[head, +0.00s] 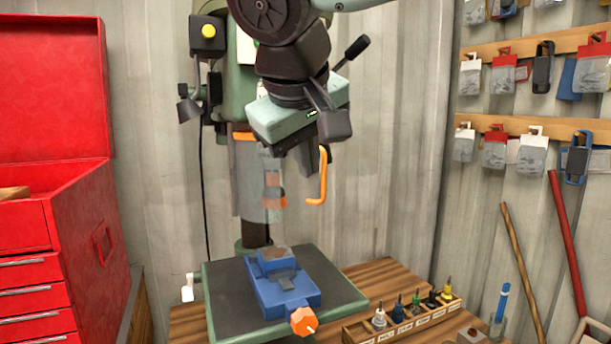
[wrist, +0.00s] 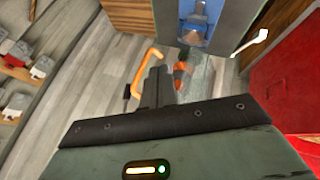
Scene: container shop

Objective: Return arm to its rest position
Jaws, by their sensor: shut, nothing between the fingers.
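My gripper (head: 304,160) hangs in front of the green drill press (head: 238,60), with my arm reaching down from the top of the head view. Its dark fingers are shut and empty; they also show in the wrist view (wrist: 155,88). An orange handle (head: 322,176) is close beside the fingers in the head view, and in the wrist view (wrist: 143,72). I cannot tell whether the fingers touch it. A clear guard with an orange edge (head: 272,200) hangs below and left of the gripper.
A blue vise (head: 285,290) with an orange knob (head: 303,321) sits on the press table (head: 225,300) below. A red tool chest (head: 85,230) stands at left. A wooden bit rack (head: 400,328) is at lower right. Hanging packets (head: 500,150) line the right wall.

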